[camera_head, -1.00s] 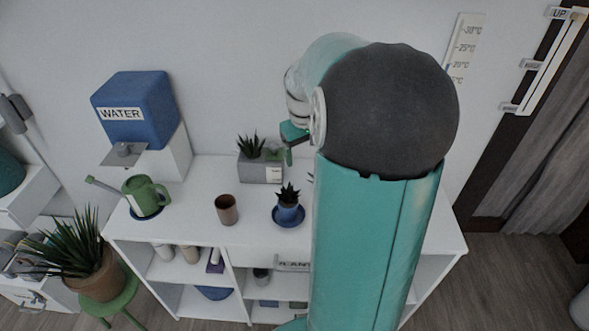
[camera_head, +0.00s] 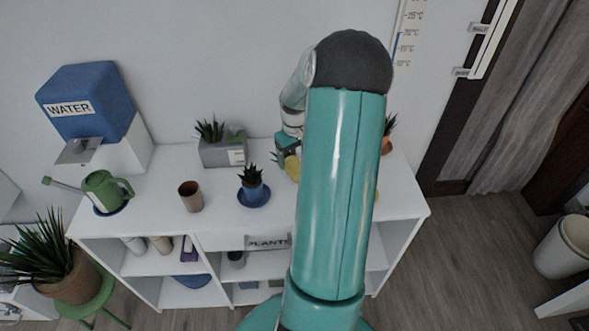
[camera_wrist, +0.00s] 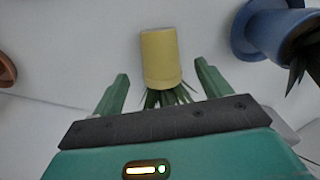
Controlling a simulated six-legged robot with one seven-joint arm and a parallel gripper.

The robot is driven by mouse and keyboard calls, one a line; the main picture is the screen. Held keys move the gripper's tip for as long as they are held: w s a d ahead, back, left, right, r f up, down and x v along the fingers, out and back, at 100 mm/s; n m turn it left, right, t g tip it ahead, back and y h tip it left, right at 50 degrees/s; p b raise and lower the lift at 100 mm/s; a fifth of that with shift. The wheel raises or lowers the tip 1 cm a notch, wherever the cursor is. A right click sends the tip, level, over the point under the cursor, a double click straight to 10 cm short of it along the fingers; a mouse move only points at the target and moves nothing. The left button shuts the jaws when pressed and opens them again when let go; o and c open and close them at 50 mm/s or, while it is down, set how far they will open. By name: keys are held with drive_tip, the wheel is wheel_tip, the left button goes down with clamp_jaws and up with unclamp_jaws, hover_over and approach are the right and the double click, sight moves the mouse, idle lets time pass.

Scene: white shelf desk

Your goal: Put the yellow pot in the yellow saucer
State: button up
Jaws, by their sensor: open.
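The yellow pot (camera_wrist: 160,58) holds a green plant and appears upside down in the wrist view, between and just beyond my fingertips. In the head view a part of the yellow pot (camera_head: 292,168) shows beside my arm, just below my gripper (camera_head: 288,146). My gripper (camera_wrist: 161,74) is open, one finger to each side of the plant, and holds nothing. A small yellow sliver (camera_head: 377,195) shows at the right edge of my arm; it may be the yellow saucer, the rest hidden behind the arm.
A blue pot (camera_head: 251,190) stands in a blue saucer (camera_head: 262,201), left of the yellow pot. A grey planter (camera_head: 222,153), brown cup (camera_head: 190,196) and green watering can (camera_head: 104,190) stand further left. An orange pot (camera_head: 387,144) is at the right. The white desk's (camera_head: 225,219) front is clear.

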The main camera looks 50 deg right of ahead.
sight(295, 163)
wheel_tip(295, 163, down, 5)
drive_tip(key=shift+f, duration=0.15)
drive_tip(key=shift+c, duration=0.5)
drive_tip(key=c, duration=1.2)
drive_tip(key=shift+c, duration=0.2)
drive_tip(key=shift+r, duration=0.75)
drive_tip(key=s+a+r, duration=0.8)
drive_tip(key=a+r, duration=0.3)
drive_tip(key=shift+r, duration=0.25)
